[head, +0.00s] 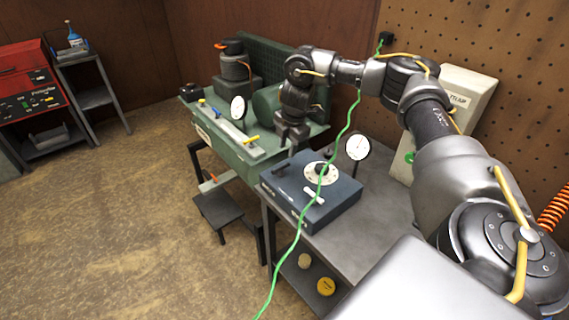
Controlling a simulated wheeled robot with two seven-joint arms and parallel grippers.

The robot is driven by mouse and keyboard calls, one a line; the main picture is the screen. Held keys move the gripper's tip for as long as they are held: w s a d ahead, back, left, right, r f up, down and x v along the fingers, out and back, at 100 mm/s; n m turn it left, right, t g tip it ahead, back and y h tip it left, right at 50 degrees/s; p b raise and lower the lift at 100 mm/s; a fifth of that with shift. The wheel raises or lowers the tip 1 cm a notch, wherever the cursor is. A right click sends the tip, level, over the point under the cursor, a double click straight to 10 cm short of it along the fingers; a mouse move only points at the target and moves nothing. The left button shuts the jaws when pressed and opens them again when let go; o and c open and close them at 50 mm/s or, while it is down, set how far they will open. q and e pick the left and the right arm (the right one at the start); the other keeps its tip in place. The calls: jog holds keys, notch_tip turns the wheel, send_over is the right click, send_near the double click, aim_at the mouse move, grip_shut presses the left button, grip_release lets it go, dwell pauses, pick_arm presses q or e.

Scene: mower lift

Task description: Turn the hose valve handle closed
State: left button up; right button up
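I cannot tell which of these is the hose valve handle. My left gripper is not in view.
A blue box (335,200) with a dial stands on the grey table (385,205), beside a round gauge (357,147). A green cord (297,240) hangs across the view in front of the box. A small dark step (218,209) stands below the machine. The floor at left is clear.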

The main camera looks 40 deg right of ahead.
aim_at(284, 166)
jog(key=f, duration=0.3)
jog(key=w+f+p, duration=0.1)
jog(key=f, duration=0.5)
jog(key=shift+w+p, duration=0.3)
jog(key=shift+w, duration=0.1)
jog(key=shift+c, duration=0.2)
grip_shut()
